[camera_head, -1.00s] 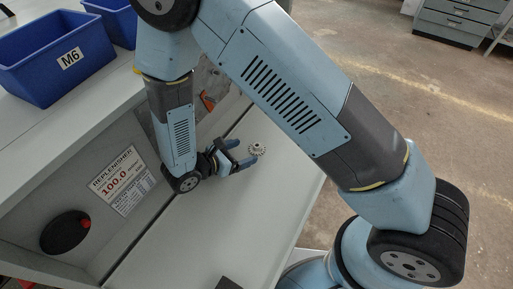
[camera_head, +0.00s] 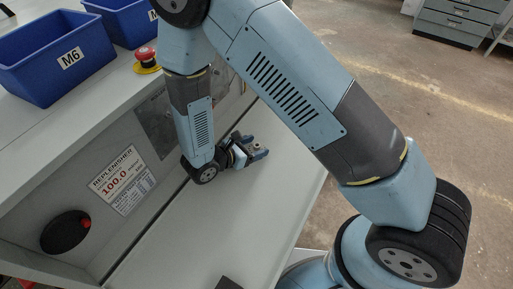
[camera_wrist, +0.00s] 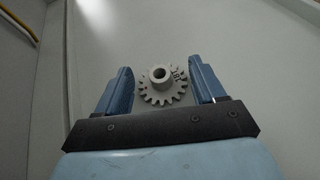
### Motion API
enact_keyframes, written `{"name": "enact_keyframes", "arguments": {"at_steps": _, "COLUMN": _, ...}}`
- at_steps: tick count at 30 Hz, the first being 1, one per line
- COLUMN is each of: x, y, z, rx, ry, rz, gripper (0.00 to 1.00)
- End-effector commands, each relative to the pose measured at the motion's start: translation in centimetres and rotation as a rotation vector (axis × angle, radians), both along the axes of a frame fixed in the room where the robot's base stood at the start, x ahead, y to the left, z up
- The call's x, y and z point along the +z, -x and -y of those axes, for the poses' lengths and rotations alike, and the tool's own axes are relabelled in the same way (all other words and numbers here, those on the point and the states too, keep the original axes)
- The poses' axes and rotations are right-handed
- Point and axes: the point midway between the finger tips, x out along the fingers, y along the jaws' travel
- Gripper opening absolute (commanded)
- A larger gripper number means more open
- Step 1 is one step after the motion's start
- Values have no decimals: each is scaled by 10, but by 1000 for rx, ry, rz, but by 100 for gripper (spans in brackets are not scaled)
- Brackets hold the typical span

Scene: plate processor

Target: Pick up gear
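The gear (camera_wrist: 162,88) is a small grey toothed wheel with a raised hub. In the wrist view it lies on the pale surface between my gripper's two blue fingers. My gripper (camera_wrist: 160,88) is open, with a finger on each side of the gear and a small gap visible at each side. In the head view my gripper (camera_head: 259,147) is low over the light grey worktop (camera_head: 205,232). The gear cannot be made out there, as the gripper covers its place.
A red emergency button (camera_head: 146,58) is near my forearm. A replenisher label (camera_head: 122,180) is on the panel left of the worktop.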

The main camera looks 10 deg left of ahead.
Motion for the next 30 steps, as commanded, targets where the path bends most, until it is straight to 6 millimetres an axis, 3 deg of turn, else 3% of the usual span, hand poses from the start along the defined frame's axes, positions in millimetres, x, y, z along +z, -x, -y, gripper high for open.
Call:
{"name": "enact_keyframes", "arguments": {"at_steps": 13, "x": 0, "y": 0, "z": 0, "rx": 1, "ry": 0, "rz": 0, "gripper": 26}}
{"name": "enact_keyframes", "arguments": {"at_steps": 23, "x": 3, "y": 0, "z": -1, "rx": 1, "ry": -1, "rz": 1, "gripper": 25}}
{"name": "enact_keyframes", "arguments": {"at_steps": 30, "x": 29, "y": 0, "z": 1, "rx": -2, "ry": -3, "rz": 1, "gripper": 25}}
